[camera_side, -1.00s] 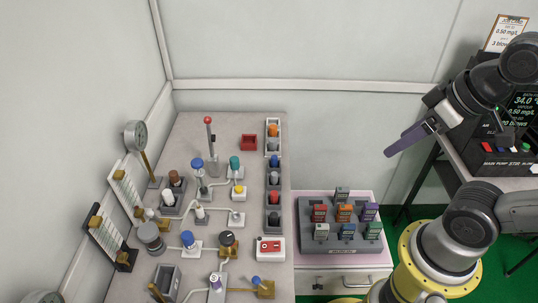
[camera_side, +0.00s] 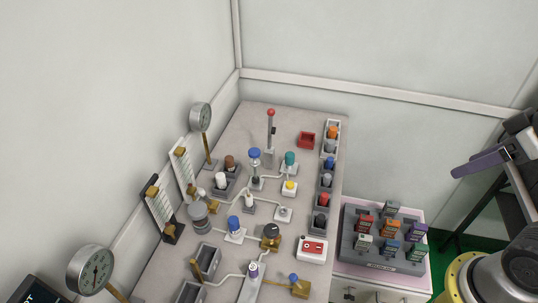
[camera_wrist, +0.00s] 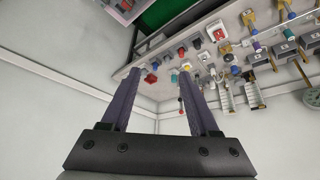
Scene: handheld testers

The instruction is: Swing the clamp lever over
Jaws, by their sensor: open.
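An upright lever with a red ball (camera_side: 271,130) stands on a grey base at the far end of the bench. It looks like the clamp lever, though no label shows. Its red end also appears small in the wrist view (camera_wrist: 181,99), near the right finger. My gripper (camera_side: 480,162) is at the right in the side view, raised and well apart from the lever. In the wrist view its two long purple fingers (camera_wrist: 162,72) are spread with nothing between them.
The bench (camera_side: 290,118) is crowded with knobs, valves and pipes. Gauges (camera_side: 201,117) and scale boards stand along its left side. A grey rack (camera_side: 350,255) of coloured testers is at the right. Walls close off the back and left.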

